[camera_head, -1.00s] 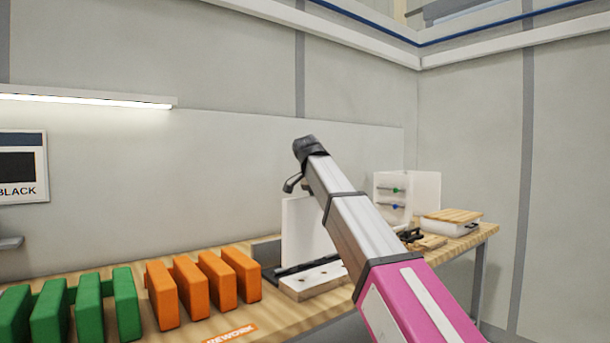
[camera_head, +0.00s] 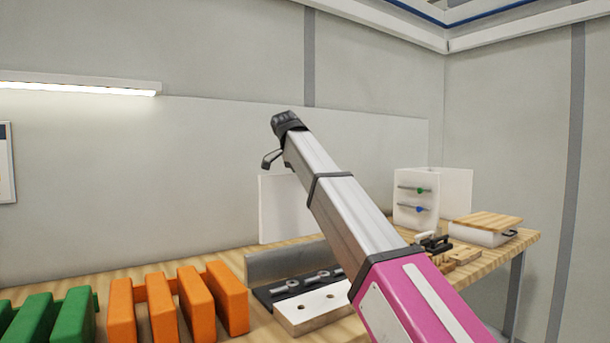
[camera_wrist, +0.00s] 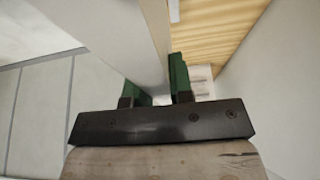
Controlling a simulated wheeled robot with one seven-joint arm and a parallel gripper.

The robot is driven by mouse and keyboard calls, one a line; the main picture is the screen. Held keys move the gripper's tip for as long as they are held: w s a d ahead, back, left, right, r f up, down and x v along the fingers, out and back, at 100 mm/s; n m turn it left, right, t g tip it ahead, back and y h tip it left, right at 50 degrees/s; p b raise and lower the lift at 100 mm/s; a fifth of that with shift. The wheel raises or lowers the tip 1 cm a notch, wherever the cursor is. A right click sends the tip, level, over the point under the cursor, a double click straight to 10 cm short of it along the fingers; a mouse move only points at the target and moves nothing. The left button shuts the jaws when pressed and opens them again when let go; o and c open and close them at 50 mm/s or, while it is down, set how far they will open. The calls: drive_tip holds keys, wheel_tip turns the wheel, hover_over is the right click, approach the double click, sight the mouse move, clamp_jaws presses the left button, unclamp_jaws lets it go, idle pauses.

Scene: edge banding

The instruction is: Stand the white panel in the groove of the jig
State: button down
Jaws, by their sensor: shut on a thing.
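The white panel (camera_head: 284,208) is upright in the head view, partly hidden behind my arm. Its lower edge shows just above the grey fence (camera_head: 283,262) of the jig, with a small gap in the picture. The jig has a dark base (camera_head: 268,297) with metal clamps and a white block (camera_head: 311,309) with holes in front. The groove cannot be made out. My gripper (camera_wrist: 160,88) shows in the wrist view, its green fingers shut on the panel (camera_wrist: 112,30).
Orange blocks (camera_head: 180,303) and green blocks (camera_head: 50,318) stand left of the jig on the wooden bench. The wall is behind.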

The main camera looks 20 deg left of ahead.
drive_tip(key=shift+f, duration=6.55)
drive_tip(key=c, duration=0.9)
unclamp_jaws()
drive_tip(key=shift+r, duration=3.5)
